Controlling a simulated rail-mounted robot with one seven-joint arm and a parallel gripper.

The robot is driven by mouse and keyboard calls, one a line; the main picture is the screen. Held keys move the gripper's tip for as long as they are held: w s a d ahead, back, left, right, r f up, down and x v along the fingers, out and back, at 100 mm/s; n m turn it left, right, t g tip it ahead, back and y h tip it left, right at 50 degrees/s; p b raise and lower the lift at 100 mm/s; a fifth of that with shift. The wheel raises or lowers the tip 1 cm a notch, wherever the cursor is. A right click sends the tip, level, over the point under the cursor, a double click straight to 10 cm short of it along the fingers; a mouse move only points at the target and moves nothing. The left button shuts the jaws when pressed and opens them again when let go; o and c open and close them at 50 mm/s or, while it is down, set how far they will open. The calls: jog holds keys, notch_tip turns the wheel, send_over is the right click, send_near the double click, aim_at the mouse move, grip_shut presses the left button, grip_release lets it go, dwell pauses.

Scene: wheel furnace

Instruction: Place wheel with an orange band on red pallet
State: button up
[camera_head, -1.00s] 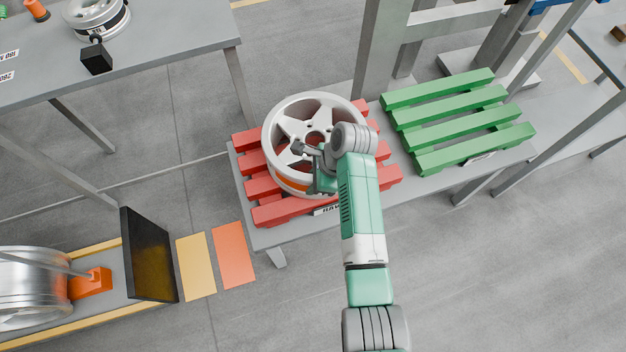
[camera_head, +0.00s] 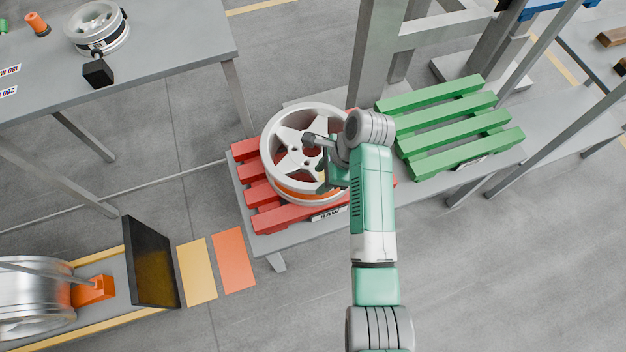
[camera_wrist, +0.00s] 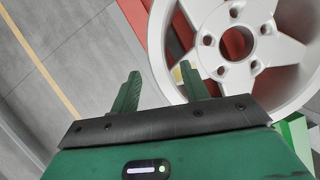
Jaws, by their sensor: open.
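The wheel with an orange band (camera_head: 276,152) lies flat on the red pallet (camera_head: 262,218), its spoked face up. The orange band shows low on its near side. The wheel's spokes and rim fill the upper right of the wrist view (camera_wrist: 240,75). My gripper (camera_head: 318,165) is at the wheel's right side in the head view, partly hidden by my arm. In the wrist view my gripper (camera_wrist: 158,88) is open, its two green fingers apart. One finger lies across the view of the wheel's edge, and nothing is held between them. I cannot tell whether a finger touches the wheel.
A green pallet (camera_head: 450,125) stands empty on the same table, to the right. Grey frame posts (camera_head: 372,60) rise behind. Another wheel (camera_head: 97,28) is on the table at upper left. A dark panel (camera_head: 150,262) and a metal wheel (camera_head: 30,295) are at lower left.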

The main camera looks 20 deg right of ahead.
jog(key=v, duration=0.4)
jog(key=shift+p, duration=0.4)
jog(key=w+a+r+n+t+h, duration=0.1)
jog(key=w+a+r+n+t, duration=0.3)
jog(key=r, duration=0.7)
jog(key=w+a+r+n+t+h, duration=0.25)
jog(key=r+n+t, duration=0.25)
jog(key=r, duration=0.6)
jog(key=w+a+r+n+t+h, duration=0.1)
jog(key=w+a+r+n+t, duration=0.3)
jog(key=r, duration=0.6)
jog(key=s+a+r+n+t, duration=0.3)
jog(key=s+r, duration=0.3)
jog(key=r, duration=0.2)
jog(key=s+a+r+n+t, duration=0.2)
jog(key=s+r+n+t, duration=0.1)
jog(key=s+r, duration=0.3)
jog(key=s+a+r+n+t, duration=0.3)
jog(key=s+r, duration=0.4)
jog(key=r, duration=0.3)
jog(key=shift+a+n+t, duration=0.3)
jog(key=shift+t, duration=0.3)
